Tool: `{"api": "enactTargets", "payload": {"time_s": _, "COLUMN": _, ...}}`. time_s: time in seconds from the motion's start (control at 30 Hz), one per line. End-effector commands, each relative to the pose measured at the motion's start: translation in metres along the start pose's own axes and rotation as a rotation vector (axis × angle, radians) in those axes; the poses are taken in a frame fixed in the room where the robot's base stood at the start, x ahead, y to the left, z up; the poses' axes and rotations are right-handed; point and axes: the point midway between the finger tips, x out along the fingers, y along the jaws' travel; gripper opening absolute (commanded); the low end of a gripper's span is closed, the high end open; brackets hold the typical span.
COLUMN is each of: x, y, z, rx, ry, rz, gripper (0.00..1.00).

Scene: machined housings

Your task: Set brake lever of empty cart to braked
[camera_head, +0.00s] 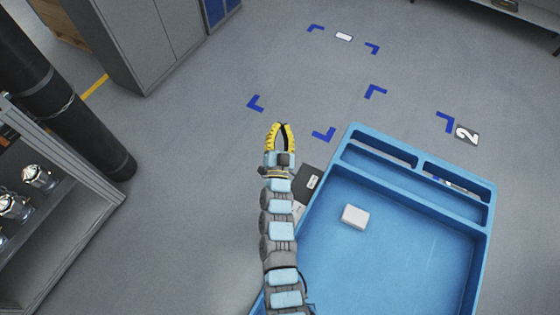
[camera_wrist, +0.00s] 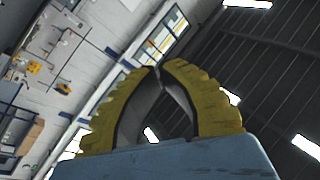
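A blue tray-topped cart (camera_head: 345,155) stands at the lower right in the head view. A small white block (camera_head: 354,216) lies on its tray floor. A dark panel with a white label (camera_head: 311,181) shows at the cart's left edge, partly behind my arm. I cannot make out a brake lever in either view. My gripper (camera_head: 280,124) has yellow ribbed fingers and is raised left of the cart's far corner. In the wrist view my gripper (camera_wrist: 160,70) has its curved fingertips together, with nothing seen between them.
Blue corner marks (camera_head: 324,134) outline a bay on the grey floor beyond the cart, and it is empty. A "2" floor plate (camera_head: 466,134) lies at right. A shelf with metal housings (camera_head: 40,177) stands at left. Grey cabinets (camera_head: 140,40) stand behind.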

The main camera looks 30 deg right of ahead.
Motion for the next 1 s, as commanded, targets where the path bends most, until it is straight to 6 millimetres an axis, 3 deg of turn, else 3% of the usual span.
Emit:
{"api": "enactTargets", "payload": {"time_s": 0.03, "x": 0.009, "y": 0.016, "z": 0.018, "rx": 0.016, "ry": -0.036, "rz": 0.025, "gripper": 0.0}}
{"api": "enactTargets", "payload": {"time_s": 0.2, "x": 0.031, "y": 0.059, "z": 0.072, "rx": 0.082, "ry": -0.203, "rz": 0.102, "gripper": 0.0}}
{"api": "enactTargets", "payload": {"time_s": 0.5, "x": 0.053, "y": 0.117, "z": 0.149, "rx": 0.227, "ry": -0.48, "rz": 0.195, "gripper": 0.0}}
{"api": "enactTargets", "payload": {"time_s": 0.73, "x": 0.059, "y": 0.147, "z": 0.19, "rx": 0.352, "ry": -0.684, "rz": 0.225, "gripper": 0.0}}
{"api": "enactTargets", "payload": {"time_s": 1.0, "x": 0.055, "y": 0.166, "z": 0.218, "rx": 0.498, "ry": -0.917, "rz": 0.218, "gripper": 0.0}}
